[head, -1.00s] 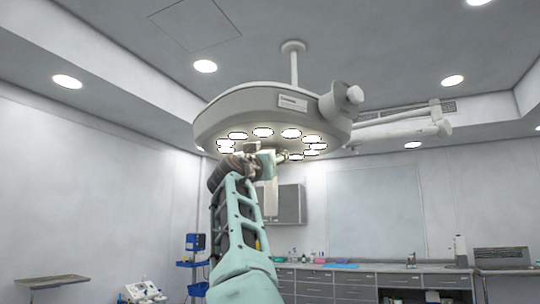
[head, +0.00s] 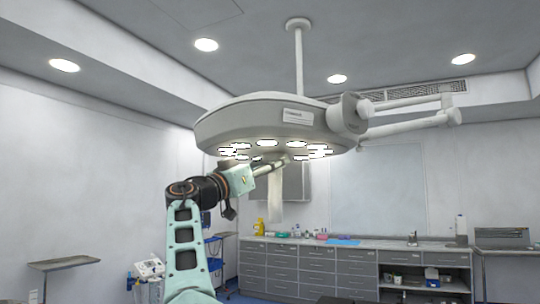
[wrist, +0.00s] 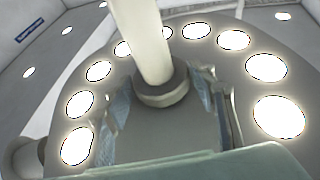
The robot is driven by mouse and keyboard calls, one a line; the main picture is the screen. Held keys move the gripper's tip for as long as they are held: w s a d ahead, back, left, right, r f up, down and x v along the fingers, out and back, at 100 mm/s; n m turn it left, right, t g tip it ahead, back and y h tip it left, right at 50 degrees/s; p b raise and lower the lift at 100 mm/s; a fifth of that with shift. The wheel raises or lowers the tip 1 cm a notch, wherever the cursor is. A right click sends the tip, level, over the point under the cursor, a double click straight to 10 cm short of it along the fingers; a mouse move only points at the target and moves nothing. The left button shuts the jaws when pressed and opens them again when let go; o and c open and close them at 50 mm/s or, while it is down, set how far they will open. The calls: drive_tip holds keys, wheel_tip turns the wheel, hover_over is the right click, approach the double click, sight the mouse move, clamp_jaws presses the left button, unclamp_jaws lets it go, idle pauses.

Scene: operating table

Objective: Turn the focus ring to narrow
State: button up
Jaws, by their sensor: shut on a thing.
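The round surgical lamp (head: 262,120) hangs from the ceiling with its lit bulbs facing down. Its pale centre handle (head: 275,200) points down; it also crosses the top of the wrist view (wrist: 142,40). The grey focus ring (wrist: 161,90) sits around the handle's base in the wrist view. My gripper (head: 268,168) is just under the lamp. In the wrist view its fingers (wrist: 166,92) stand on either side of the ring and are shut on it. The exact contact points are hard to make out. The ring is too small to tell in the head view.
The lamp's jointed support arm (head: 410,115) runs to the right. A long grey cabinet counter (head: 330,262) with bottles stands along the back wall. A metal tray stand (head: 62,263) is at the lower left. The space around the lamp's left side is clear.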

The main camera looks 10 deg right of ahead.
drive_tip(key=shift+m+g+h+p, duration=0.3)
drive_tip(key=shift+g+h+p, duration=0.1)
drive_tip(key=shift+g+p, duration=0.25)
drive_tip(key=o, duration=1.2)
drive_tip(key=shift+d, duration=0.1)
drive_tip(key=shift+c, duration=0.2)
drive_tip(key=shift+a, duration=0.2)
drive_tip(key=v, duration=1.1)
drive_tip(key=shift+s+a+f, duration=0.25)
drive_tip(key=shift+s, duration=0.05)
